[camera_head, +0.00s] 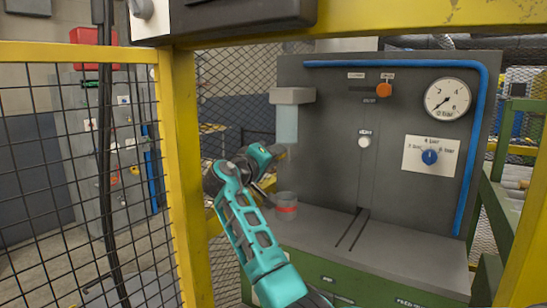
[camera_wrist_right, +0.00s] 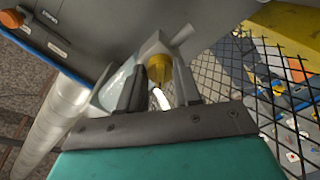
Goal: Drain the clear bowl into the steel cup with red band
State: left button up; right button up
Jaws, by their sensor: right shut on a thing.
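The clear bowl (camera_head: 287,124) hangs as a pale, translucent cylinder under a grey block on the panel; I cannot make out a liquid level. The steel cup with red band (camera_head: 287,201) stands upright on the grey bench below the bowl. My right gripper (camera_head: 281,154) is just under the bowl's lower end, above the cup. In the wrist view its fingers (camera_wrist_right: 158,88) are shut on a small brass-yellow fitting (camera_wrist_right: 158,70). Whether anything flows into the cup cannot be seen. My left gripper is not in view.
The panel carries an orange knob (camera_head: 384,90), a pressure gauge (camera_head: 447,99), a blue selector knob (camera_head: 430,157) and a blue pipe (camera_head: 485,130). A yellow post (camera_head: 182,180) and mesh fence stand at left. The bench (camera_head: 400,245) is clear right of the cup.

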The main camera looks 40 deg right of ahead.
jog(key=shift+f, duration=0.1)
dwell(0.3)
jog(key=o, duration=1)
jog(key=shift+o, duration=0.2)
jog(key=shift+a, duration=0.15)
jog(key=b+v, duration=0.1)
jog(key=v, duration=1.1)
jog(key=shift+a+b, duration=0.35)
jog(key=shift+b, duration=0.05)
jog(key=shift+s, duration=0.15)
